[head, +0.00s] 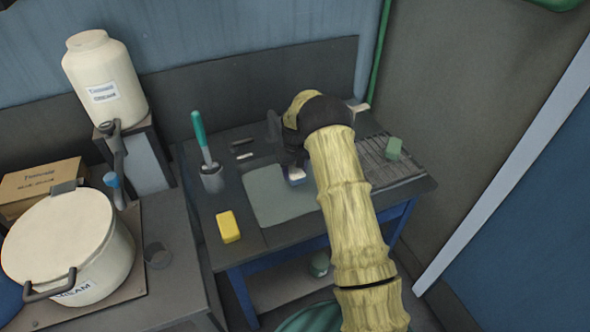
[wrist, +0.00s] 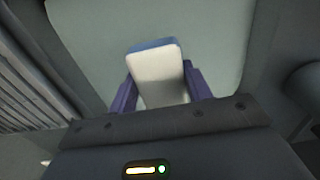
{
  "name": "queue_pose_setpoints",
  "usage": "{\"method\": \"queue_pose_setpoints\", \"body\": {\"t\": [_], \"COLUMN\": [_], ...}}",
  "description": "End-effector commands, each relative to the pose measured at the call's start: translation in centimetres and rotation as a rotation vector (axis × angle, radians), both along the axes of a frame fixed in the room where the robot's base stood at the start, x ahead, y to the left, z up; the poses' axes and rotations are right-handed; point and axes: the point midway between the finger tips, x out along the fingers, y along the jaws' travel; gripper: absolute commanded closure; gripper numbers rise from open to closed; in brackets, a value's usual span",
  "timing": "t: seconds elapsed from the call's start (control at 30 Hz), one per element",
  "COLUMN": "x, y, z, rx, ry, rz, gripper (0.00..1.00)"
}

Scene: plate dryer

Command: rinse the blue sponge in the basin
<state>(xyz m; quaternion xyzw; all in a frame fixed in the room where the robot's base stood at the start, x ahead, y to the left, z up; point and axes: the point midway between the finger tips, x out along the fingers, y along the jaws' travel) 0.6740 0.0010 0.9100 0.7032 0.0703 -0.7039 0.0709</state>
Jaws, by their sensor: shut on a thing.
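My gripper (wrist: 160,92) points down and is shut on a sponge (wrist: 157,72) with a white face and a blue layer at its far edge. In the head view the sponge (head: 297,180) shows as a small blue and white block below my gripper (head: 292,165). The sponge is over the pale grey-green basin (head: 268,205) set in the worktop. I cannot tell whether the sponge touches the basin's bottom or whether there is water in it. My arm hides the basin's right side in the head view.
A yellow sponge (head: 228,226) lies left of the basin. A green-handled brush (head: 202,140) stands in a grey holder (head: 213,179). A big cream pot (head: 65,245) stands at left.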

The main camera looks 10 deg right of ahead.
Motion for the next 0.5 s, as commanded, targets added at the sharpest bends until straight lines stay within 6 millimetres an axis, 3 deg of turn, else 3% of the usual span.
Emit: {"method": "queue_pose_setpoints", "body": {"t": [0.5], "x": [0.0], "y": [-0.4], "z": [-4.5], "rx": [0.0], "ry": [0.001], "rz": [-0.006], "gripper": [0.74]}}
